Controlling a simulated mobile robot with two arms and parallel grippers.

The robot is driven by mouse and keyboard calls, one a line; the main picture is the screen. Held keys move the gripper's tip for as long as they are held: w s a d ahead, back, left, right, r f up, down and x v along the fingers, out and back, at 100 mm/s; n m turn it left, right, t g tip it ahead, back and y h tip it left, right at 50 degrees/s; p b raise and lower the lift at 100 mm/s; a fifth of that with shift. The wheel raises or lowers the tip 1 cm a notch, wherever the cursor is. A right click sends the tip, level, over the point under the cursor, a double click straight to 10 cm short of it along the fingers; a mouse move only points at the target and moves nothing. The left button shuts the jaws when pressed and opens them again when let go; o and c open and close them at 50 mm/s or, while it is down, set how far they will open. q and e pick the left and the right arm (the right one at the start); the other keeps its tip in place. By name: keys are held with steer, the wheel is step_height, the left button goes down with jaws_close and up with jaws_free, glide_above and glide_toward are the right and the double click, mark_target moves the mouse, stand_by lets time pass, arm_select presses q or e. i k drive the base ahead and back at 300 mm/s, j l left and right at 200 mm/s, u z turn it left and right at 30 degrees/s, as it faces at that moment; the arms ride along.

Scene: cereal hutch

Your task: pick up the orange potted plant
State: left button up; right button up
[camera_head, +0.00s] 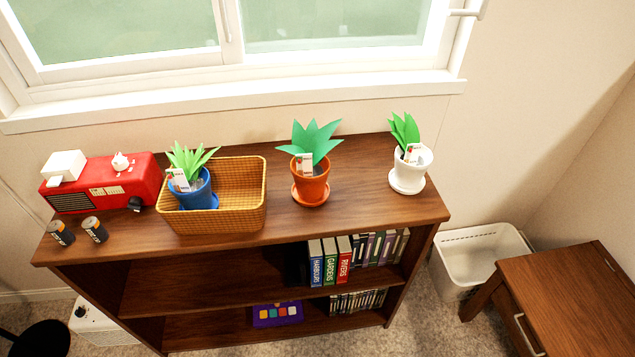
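The orange potted plant (311,187) stands upright on an orange saucer on top of the wooden shelf unit (350,221), right of the middle. It has broad green leaves and a white tag. A blue potted plant (191,192) sits in the yellow basket (240,217) to its left. A white potted plant (411,168) stands on a white saucer to its right, apart from it. Neither of my grippers shows in the head view.
A red radio (103,186) with small white objects on it and two batteries (95,230) are at the shelf's left end. Books (330,262) fill part of the shelf below. A white bin (475,252) and a wooden table (570,295) stand at right. The window sill runs behind.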

mark_target(310, 168)
steer(key=i+l+u, duration=0.1)
steer(key=l, duration=0.2)
steer(key=i+l+u, duration=0.1)
steer(key=l, duration=0.2)
steer(key=i+l+u, duration=0.1)
steer(key=l, duration=0.2)
steer(key=i+l+u, duration=0.1)
steer(key=i+l, duration=0.1)
steer(key=i, duration=0.05)
